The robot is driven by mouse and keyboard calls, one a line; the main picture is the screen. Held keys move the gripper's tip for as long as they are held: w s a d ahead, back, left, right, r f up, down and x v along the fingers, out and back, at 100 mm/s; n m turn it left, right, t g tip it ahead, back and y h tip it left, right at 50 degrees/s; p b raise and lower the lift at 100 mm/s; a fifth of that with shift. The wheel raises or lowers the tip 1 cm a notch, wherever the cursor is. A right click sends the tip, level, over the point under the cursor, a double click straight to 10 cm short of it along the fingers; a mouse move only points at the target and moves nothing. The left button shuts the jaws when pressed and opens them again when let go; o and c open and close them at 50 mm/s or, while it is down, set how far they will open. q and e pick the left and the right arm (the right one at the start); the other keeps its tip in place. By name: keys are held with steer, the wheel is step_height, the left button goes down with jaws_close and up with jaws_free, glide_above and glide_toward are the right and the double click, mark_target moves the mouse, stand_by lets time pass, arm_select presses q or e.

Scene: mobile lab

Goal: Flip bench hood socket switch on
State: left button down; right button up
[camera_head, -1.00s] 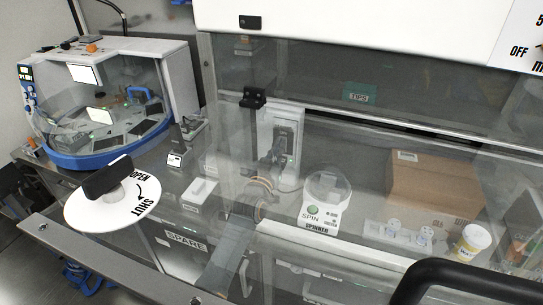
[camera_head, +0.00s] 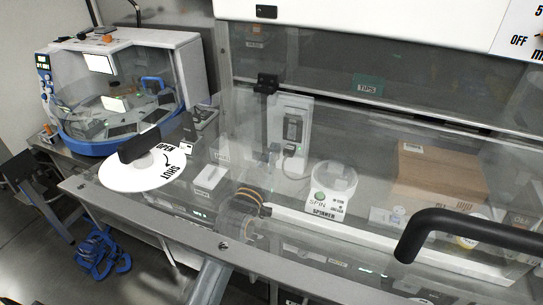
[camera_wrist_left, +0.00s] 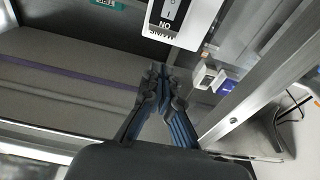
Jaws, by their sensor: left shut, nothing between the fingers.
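The bench hood socket (camera_head: 292,130) is a pale upright plate with a dark switch, on the back wall behind the clear front panel. In the left wrist view the socket (camera_wrist_left: 181,20) shows at the top, upside down, with "ON" and "MAINS" lettering by its dark rocker. Which way the rocker is set I cannot tell. My left gripper (camera_head: 270,158) is faint through the panel, left of and below the socket. In the left wrist view its fingers (camera_wrist_left: 160,74) are shut and empty, apart from the plate. My right gripper is out of view.
The spinner (camera_head: 332,180) and a cardboard box (camera_head: 435,175) stand right of my left arm inside the hood. A white open/shut disc knob (camera_head: 125,178) is at the left front. A black bar handle (camera_head: 470,222) crosses the lower right. A blue-rimmed machine (camera_head: 120,90) stands far left.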

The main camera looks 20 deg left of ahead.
arm_select(q)
steer(key=shift+s, duration=0.35)
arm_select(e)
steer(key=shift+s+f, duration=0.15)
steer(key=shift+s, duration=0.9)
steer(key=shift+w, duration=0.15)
